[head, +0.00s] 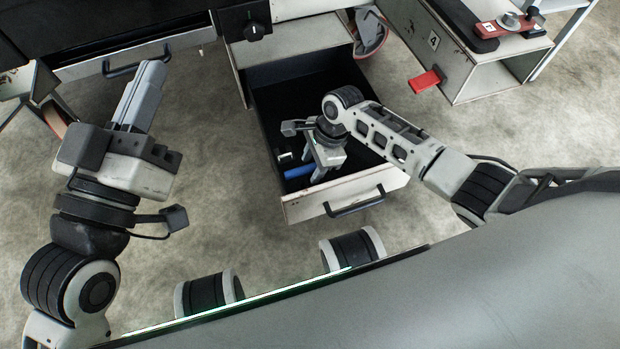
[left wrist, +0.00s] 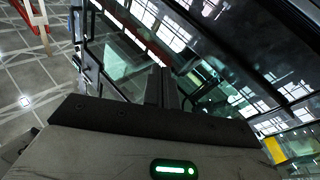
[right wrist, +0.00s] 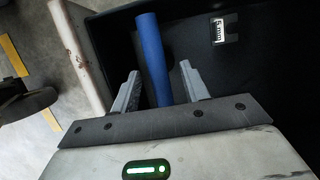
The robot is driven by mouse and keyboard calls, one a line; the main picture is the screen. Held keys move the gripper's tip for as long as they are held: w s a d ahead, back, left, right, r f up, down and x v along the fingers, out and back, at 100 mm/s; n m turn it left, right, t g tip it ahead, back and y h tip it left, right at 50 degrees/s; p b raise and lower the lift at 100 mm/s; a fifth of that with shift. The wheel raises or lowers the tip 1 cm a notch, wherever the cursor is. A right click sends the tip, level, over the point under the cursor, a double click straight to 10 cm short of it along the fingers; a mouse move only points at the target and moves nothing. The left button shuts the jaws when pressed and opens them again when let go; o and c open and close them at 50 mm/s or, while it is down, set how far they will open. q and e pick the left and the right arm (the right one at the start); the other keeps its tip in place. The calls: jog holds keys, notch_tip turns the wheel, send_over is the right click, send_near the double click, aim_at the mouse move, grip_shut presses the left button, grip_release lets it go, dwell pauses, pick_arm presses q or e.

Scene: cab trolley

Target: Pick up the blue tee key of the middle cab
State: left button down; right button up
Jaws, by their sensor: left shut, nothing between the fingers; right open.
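The blue tee key (head: 299,171) lies in the open drawer (head: 375,184) of the middle cab, near the drawer's front wall. In the right wrist view the key's blue bar (right wrist: 153,58) runs between the two fingers, and its lower part is hidden behind the gripper's body. My right gripper (head: 325,172) is inside the drawer, pointing down; it also shows in the right wrist view (right wrist: 158,85), open, with a finger on each side of the bar and gaps to both. My left gripper (head: 145,85) is shut and empty, away from the drawer on the left.
A small labelled block (right wrist: 223,29) lies on the drawer floor. The drawer handle (head: 354,203) sticks out in front. A dark cabinet with a handle (head: 137,64) is at the left. A cab marked 4 (head: 434,41) with a red tab (head: 425,81) is at the right.

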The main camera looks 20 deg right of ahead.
jog(key=b+x, duration=0.2)
jog(key=x, duration=0.2)
pick_arm(q)
jog(key=r+m+h, duration=0.1)
jog(key=m, duration=0.1)
jog(key=r+m+t+h, duration=0.1)
jog(key=r+m+h, duration=0.1)
jog(key=s+r+m+h, duration=0.1)
jog(key=r+m, duration=0.1)
jog(key=shift+r+t+h, duration=0.2)
jog(key=shift+t+h, duration=0.1)
jog(key=shift+h, duration=0.1)
pick_arm(e)
grip_shut()
